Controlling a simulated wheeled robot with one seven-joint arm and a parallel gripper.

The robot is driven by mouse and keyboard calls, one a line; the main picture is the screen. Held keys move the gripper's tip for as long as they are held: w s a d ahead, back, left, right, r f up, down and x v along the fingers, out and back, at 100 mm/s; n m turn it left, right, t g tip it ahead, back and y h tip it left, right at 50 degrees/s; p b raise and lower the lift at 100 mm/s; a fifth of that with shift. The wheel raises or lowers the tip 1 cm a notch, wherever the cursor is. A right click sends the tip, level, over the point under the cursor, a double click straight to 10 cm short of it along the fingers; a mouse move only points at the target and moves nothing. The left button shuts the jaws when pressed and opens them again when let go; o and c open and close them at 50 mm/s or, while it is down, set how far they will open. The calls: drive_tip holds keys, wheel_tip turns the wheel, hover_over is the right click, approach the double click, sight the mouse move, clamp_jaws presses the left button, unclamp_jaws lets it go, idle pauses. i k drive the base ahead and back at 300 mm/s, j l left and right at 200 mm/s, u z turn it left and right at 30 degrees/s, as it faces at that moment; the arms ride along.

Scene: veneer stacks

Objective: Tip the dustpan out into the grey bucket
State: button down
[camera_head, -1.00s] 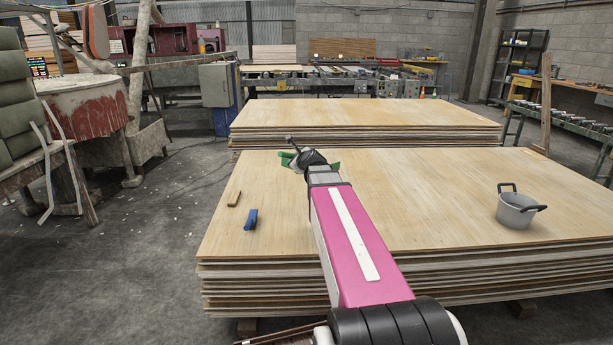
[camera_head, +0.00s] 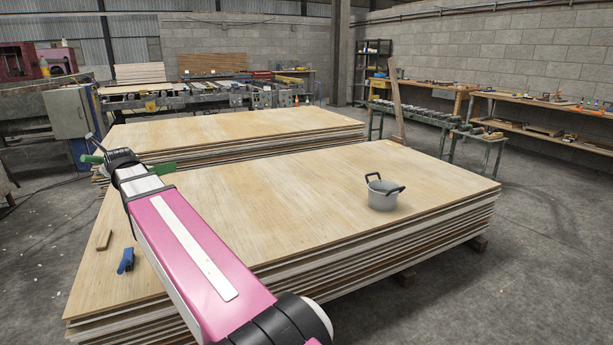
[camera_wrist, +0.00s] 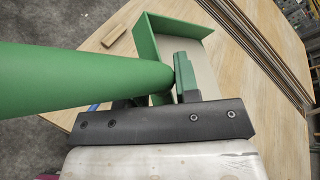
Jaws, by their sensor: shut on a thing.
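My gripper (camera_wrist: 170,92) is shut on the green dustpan (camera_wrist: 147,45). The dustpan's thick round handle (camera_wrist: 70,75) runs to the left in the wrist view. Its walls frame a pale surface; I cannot tell whether that is a load. In the head view my gripper (camera_head: 122,158) hides most of the dustpan, with green parts (camera_head: 163,168) showing on both sides, above the left part of the near veneer stack. The grey bucket (camera_head: 382,197) stands upright on the right part of that stack, handles raised, well apart from the dustpan. Its inside is barely visible.
The near veneer stack (camera_head: 290,205) is mostly bare between dustpan and bucket. A blue object (camera_head: 125,261) and a small wooden block (camera_head: 104,240) lie at its left end. A second stack (camera_head: 240,130) lies behind. Open floor (camera_head: 540,230) is at the right.

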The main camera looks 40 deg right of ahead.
sight(383, 194)
drive_tip(key=u, duration=1.15)
drive_tip(key=k+l+u, duration=0.1)
drive_tip(key=u, duration=0.25)
drive_tip(key=k+u, duration=0.1)
drive_tip(key=u, duration=0.25)
drive_tip(key=k+u, duration=0.1)
drive_tip(key=u, duration=0.25)
drive_tip(key=k+l, duration=0.1)
drive_tip(key=k, duration=3.6)
drive_tip(key=k+z, duration=0.15)
drive_tip(key=z, duration=0.25)
drive_tip(key=k+l+z, duration=0.1)
drive_tip(key=z, duration=0.3)
drive_tip(key=k+l+z, duration=0.1)
drive_tip(key=z, duration=0.35)
